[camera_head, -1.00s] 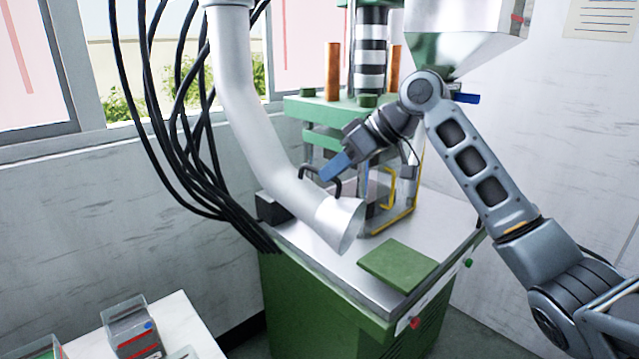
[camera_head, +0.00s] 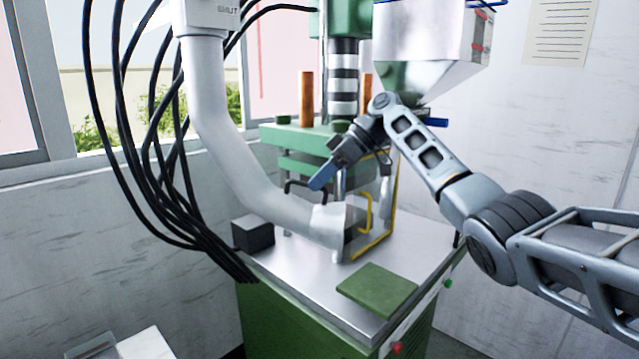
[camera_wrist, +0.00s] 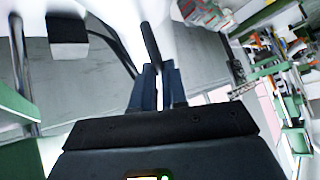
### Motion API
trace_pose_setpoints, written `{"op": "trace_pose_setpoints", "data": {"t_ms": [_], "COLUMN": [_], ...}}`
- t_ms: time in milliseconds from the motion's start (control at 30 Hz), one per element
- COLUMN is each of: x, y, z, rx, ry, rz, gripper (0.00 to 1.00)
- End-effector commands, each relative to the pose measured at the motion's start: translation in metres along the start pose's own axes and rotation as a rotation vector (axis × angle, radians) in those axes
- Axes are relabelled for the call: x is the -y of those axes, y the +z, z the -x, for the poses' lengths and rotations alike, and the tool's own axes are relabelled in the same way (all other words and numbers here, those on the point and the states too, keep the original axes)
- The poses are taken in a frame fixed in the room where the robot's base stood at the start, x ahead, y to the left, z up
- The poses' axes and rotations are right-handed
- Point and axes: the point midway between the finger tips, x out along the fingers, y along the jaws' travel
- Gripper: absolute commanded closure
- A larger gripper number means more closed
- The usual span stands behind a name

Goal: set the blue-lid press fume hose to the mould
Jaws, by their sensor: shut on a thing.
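The pale fume hose (camera_head: 222,140) hangs from above and curves down to a flared nozzle (camera_head: 328,225) at the press opening. The nozzle mouth faces right, by the yellow-edged guard (camera_head: 363,212); I cannot tell whether it touches anything. My gripper (camera_head: 318,182) has blue fingers, shut on the hose's black handle (camera_head: 293,185). In the wrist view the handle (camera_wrist: 151,45) runs up from between the fingers (camera_wrist: 158,70). The green press (camera_head: 310,138) has a metal hopper (camera_head: 425,50) with a blue edge on top. The mould is mostly hidden behind nozzle and guard.
Black cables (camera_head: 155,170) hang left of the hose. A dark box (camera_head: 253,233) and a green pad (camera_head: 377,289) lie on the metal machine top (camera_head: 310,275). The front of that top is otherwise clear. Red and green buttons are on the machine's edge.

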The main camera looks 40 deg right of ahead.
Motion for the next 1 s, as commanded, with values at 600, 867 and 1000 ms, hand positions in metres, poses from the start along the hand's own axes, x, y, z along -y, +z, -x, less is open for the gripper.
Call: {"op": "trace_pose_setpoints", "data": {"t_ms": [600, 867, 1000], "x": [-0.0045, -0.0037, -0.0034], "y": [-0.0023, -0.0013, -0.0009], "z": [0.0019, 0.0012, 0.0009], "rx": [0.000, 0.002, 0.003], "ry": [0.000, -0.005, -0.006], "rz": [0.014, 0.011, 0.011], "gripper": [0.83, 0.62, 0.62]}}
